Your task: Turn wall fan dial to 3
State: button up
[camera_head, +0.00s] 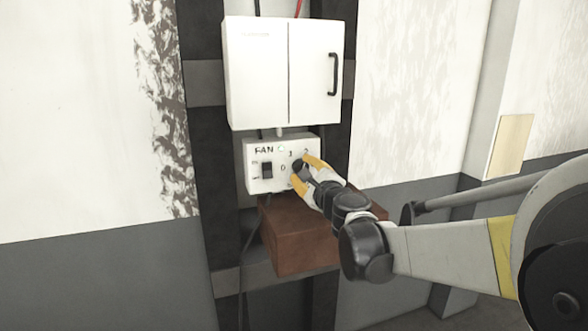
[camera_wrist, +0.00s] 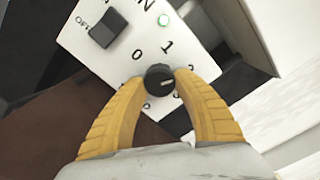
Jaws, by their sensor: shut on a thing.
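The white fan control panel (camera_head: 257,182) is on the wall, with a "FAN" label. Its round black dial (camera_wrist: 158,77) has a pale pointer line. In the wrist view the line points toward the right finger, away from the 0. The 0 and 1 are readable beside the dial; the marks nearer the fingers are partly covered. My gripper (camera_head: 299,170) has its two yellow fingers shut on opposite sides of the dial, and it shows close up in the wrist view (camera_wrist: 162,80). In the head view the fingers partly hide the dial.
A black rocker switch (camera_wrist: 108,29) and a green light (camera_wrist: 163,19) are on the same panel. A white cabinet (camera_head: 262,75) with a black handle is just above. A brown box (camera_head: 295,245) juts out below my gripper.

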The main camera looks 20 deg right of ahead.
jog(key=m, duration=1.3)
jog(key=shift+a+p, duration=0.1)
jog(key=shift+p, duration=0.3)
jog(key=shift+f, duration=0.1)
jog(key=o, duration=1.2)
jog(key=s, duration=1.2)
